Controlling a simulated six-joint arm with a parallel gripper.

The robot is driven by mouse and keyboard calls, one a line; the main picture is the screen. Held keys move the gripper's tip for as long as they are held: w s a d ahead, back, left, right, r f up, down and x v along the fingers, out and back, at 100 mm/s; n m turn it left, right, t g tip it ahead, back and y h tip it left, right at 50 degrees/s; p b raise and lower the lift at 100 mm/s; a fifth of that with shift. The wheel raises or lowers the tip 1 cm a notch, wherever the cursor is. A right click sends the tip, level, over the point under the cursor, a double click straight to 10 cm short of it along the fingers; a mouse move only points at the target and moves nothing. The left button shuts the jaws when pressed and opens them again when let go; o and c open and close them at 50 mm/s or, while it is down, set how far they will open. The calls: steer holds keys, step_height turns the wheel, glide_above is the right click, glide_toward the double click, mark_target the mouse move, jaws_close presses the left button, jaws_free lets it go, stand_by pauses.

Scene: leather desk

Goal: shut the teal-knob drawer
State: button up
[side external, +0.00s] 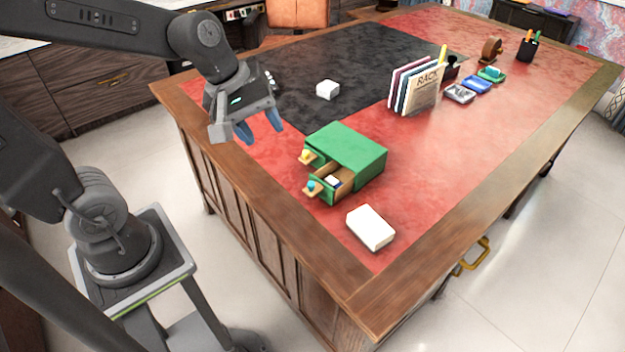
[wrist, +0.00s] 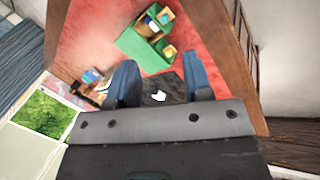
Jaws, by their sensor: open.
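A green drawer box (side external: 350,148) stands on the red desk top, with two drawers facing front left. The drawer with the teal knob (side external: 311,186) is pulled out, and a small white-and-dark item (side external: 332,181) lies inside.
A white block (side external: 370,228) lies in front of the box, near the desk edge. Another white block (side external: 328,89) sits on the dark mat (side external: 345,55). Upright books (side external: 418,88) and several small items stand farther back. The red surface left of the drawers is clear.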

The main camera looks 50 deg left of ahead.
steer(key=w+a+f+n, duration=0.2)
steer(key=w+f+n, duration=0.2)
steer(key=n, duration=0.4)
steer(key=n+h, duration=0.1)
steer(key=n, duration=0.7)
glide_toward(311, 183)
steer(key=shift+g, duration=0.4)
steer(key=x, duration=0.9)
steer(key=shift+w, duration=0.35)
steer(key=shift+c, duration=0.3)
jaws_close()
